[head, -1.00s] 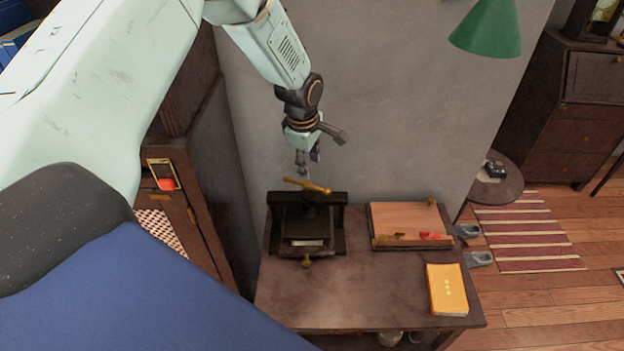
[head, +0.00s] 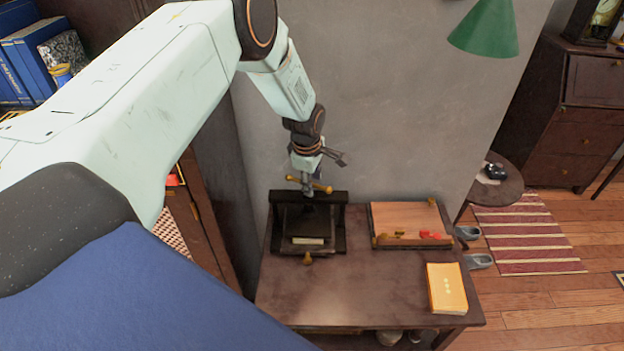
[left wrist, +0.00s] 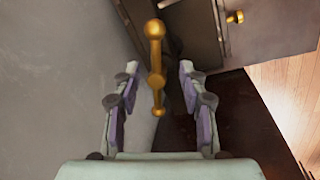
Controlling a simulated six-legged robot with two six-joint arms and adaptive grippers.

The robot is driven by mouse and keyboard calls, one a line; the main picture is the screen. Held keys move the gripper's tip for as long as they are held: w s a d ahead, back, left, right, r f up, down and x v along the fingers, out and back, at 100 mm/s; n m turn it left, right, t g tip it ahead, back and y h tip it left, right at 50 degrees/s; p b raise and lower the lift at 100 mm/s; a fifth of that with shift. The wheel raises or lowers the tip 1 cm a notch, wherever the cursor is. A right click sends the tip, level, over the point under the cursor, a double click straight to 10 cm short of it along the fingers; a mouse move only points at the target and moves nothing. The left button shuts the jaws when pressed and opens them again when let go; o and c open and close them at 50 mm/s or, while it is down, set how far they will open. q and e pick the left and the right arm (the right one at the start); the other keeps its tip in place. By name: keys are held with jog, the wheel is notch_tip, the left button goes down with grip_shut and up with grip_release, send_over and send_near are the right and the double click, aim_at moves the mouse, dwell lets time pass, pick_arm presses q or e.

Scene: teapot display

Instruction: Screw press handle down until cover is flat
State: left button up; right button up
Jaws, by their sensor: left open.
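The dark press (head: 335,225) stands on the brown table, with its brass handle (head: 322,188) on top. A pale item (head: 308,241) shows low at the press's front; I cannot tell whether this is the cover. My left gripper (head: 307,188) points down at the handle from above. In the left wrist view, the brass handle bar (left wrist: 155,60) runs lengthwise between the open fingers of this gripper (left wrist: 158,75), with a gap on both sides. The gripper hides part of the handle in the head view. My right gripper is out of view.
A wooden board or tray (head: 405,219) with small red and brass pieces lies right of the press. A yellow book (head: 446,288) lies at the table's right front. The table (head: 340,290) is bare in front of the press. A grey wall rises behind.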

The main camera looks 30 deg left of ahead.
pick_arm(q)
jog(key=shift+w+a+f, duration=0.1)
jog(key=shift+w+f, duration=0.1)
jog(key=shift+c, duration=0.5)
jog(key=shift+w+f, duration=0.1)
jog(key=shift+w, duration=0.1)
jog(key=c, duration=0.3)
jog(key=shift+s, duration=0.15)
grip_shut()
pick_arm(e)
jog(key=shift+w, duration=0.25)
